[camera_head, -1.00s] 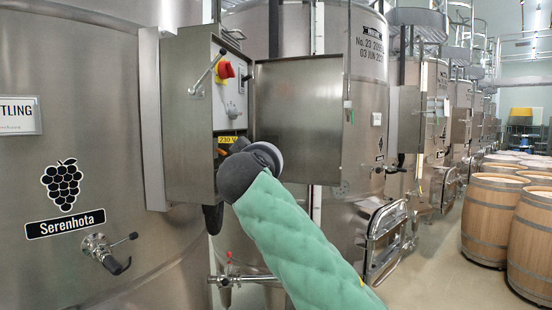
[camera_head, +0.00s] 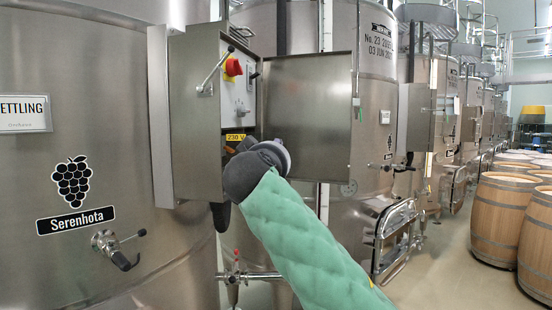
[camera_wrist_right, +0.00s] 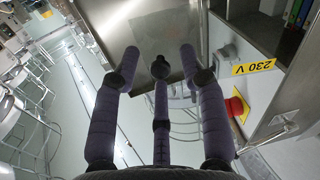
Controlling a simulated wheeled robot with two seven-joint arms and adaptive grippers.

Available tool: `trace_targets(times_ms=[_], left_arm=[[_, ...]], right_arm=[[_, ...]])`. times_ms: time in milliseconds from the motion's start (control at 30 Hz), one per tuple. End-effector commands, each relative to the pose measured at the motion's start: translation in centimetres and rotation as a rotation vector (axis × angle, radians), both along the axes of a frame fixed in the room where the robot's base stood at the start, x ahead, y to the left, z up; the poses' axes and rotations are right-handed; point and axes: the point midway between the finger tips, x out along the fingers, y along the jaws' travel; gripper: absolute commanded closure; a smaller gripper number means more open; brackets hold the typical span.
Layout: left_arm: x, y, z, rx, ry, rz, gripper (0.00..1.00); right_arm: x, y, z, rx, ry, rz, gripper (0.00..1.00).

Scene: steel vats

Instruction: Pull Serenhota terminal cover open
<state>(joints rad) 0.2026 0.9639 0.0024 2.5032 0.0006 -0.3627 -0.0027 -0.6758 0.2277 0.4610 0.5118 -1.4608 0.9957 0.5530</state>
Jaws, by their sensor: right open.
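The Serenhota terminal is a steel box (camera_head: 196,120) on the left vat. Its cover (camera_head: 308,110) is a flat steel door that stands swung wide open to the right of the box. In the right wrist view the cover (camera_wrist_right: 150,30) is a steel panel beyond my fingers. My right gripper (camera_wrist_right: 158,56) is open, its dark fingers spread and empty in front of the panel. Contact with the cover cannot be told. In the head view my own wrist hides the fingers and the box's lower front. My left gripper is not in view.
A red switch (camera_head: 233,68) and a yellow 230 V label (camera_head: 235,137) are on the box front. A lever handle (camera_head: 213,72) sticks out at its edge. Another vat (camera_head: 370,150) stands behind the cover. Barrels (camera_head: 505,215) stand at the right beside clear floor.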

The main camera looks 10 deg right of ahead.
Motion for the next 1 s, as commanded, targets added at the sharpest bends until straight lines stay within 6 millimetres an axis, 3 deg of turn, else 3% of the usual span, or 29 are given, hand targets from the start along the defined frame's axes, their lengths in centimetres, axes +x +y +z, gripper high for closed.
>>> trace_targets(times_ms=[600, 1000], left_arm=[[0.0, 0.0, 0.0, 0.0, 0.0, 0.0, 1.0], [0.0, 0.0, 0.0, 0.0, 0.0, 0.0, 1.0]], right_arm=[[-9.1, 3.3, -0.1, -0.001, 0.001, 0.002, 0.57], [-10.7, 3.9, -0.2, -0.001, 0.003, -0.001, 0.57]])
